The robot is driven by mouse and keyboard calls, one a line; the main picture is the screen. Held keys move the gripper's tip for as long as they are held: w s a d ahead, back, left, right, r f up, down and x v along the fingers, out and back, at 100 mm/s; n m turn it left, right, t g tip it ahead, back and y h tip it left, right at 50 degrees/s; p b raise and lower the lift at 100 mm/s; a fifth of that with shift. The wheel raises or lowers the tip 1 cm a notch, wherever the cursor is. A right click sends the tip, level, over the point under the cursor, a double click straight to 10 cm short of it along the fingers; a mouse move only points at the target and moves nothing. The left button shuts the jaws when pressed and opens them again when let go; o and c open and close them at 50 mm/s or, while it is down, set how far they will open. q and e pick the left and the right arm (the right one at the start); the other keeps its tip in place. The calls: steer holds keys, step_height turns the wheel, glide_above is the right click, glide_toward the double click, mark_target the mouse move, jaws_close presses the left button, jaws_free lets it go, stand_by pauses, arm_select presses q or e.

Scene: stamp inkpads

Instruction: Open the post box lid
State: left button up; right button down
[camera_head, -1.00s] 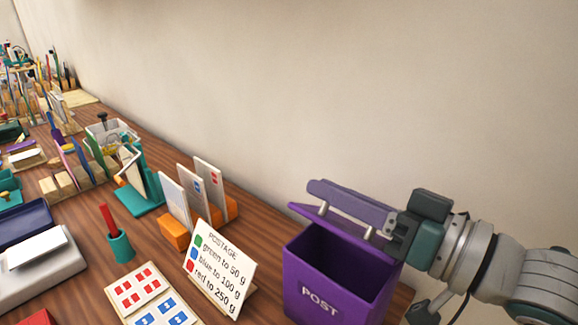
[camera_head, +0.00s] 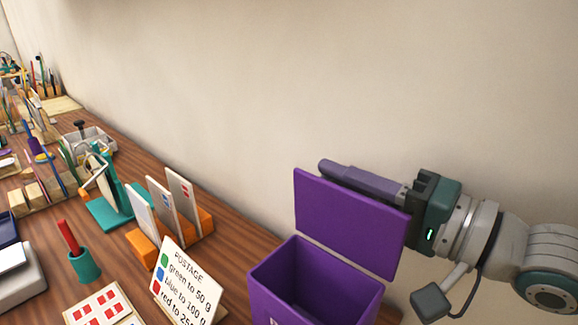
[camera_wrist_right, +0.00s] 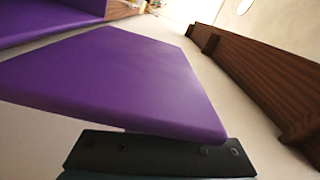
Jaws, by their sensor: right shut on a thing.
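The purple post box (camera_head: 265,300) stands at the bottom of the head view, its opening uncovered and its lower front cut off by the frame. Its purple lid (camera_head: 348,222) stands steeply raised at the back of the opening. A bar-like handle (camera_head: 360,182) runs behind the lid's upper edge. My right gripper (camera_head: 413,208) is at the handle's right end, shut on it; the fingertips are largely hidden. In the right wrist view, the lid (camera_wrist_right: 120,80) fills the middle, above a dark gripper part (camera_wrist_right: 150,154). My left gripper is not in view.
A postage sign (camera_head: 187,285) stands left of the box, with a stamp sheet (camera_head: 103,306) beside it. An orange letter rack (camera_head: 143,248) and a teal cup (camera_head: 85,265) are farther left. The plain wall rises behind the desk.

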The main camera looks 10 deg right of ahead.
steer(key=shift+w+d+f+m+b, duration=0.3)
steer(key=shift+m+b, duration=0.1)
steer(key=shift+m, duration=0.2)
steer(key=c, duration=0.9)
jaws_free()
steer(key=shift+s, duration=0.1)
steer(key=v, duration=1)
steer(key=shift+p, duration=0.3)
steer(key=shift+d, duration=0.1)
